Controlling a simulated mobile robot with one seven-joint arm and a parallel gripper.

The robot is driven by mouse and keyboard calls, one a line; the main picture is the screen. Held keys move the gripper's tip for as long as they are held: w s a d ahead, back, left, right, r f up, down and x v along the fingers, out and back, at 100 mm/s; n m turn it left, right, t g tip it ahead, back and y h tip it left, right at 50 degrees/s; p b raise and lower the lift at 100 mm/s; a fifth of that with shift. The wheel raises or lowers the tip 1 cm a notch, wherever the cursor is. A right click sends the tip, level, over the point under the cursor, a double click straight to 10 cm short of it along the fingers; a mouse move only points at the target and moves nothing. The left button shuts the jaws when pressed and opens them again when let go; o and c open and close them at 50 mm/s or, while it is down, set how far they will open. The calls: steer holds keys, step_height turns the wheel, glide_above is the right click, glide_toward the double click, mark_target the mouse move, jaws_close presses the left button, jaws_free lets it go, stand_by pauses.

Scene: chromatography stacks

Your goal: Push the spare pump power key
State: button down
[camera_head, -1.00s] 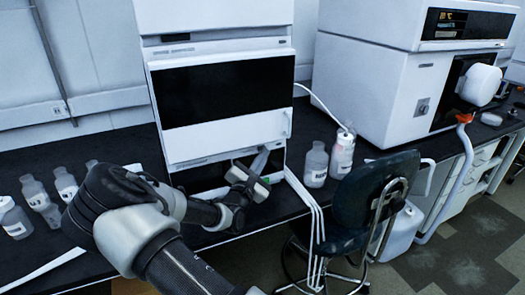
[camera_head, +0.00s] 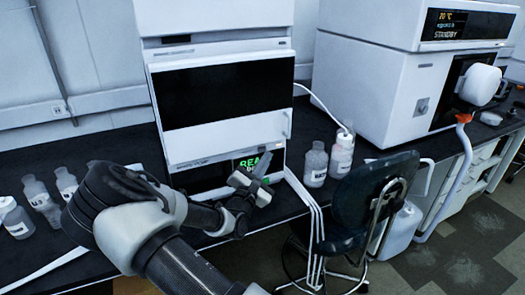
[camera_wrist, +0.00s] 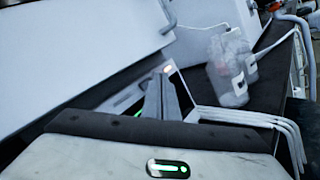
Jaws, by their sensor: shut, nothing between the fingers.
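The white stack (camera_head: 215,90) stands on the dark bench in the middle of the head view. Its lowest module has a dark display (camera_head: 212,178) with green lettering that starts "REA"; my gripper covers the rest. My gripper (camera_head: 262,164) is shut and empty, with its fingertips just in front of this module's right side. In the wrist view the shut fingers (camera_wrist: 160,97) point at the module front. A small pale lit spot (camera_wrist: 168,70) shows just beyond the fingertips; I cannot tell if it is the power key. Contact cannot be made out.
Bottles (camera_head: 315,164) stand right of the stack, and several more (camera_head: 40,198) stand at the left. White tubes (camera_head: 312,215) hang over the bench edge near a dark chair (camera_head: 365,205). A large white instrument (camera_head: 380,90) at the right reads "STANDBY".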

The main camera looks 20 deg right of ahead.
steer(key=s+p, duration=0.2)
steer(key=s, duration=0.4)
steer(key=shift+d+p, duration=0.1)
steer(key=shift+p, duration=0.2)
stand_by(1.0)
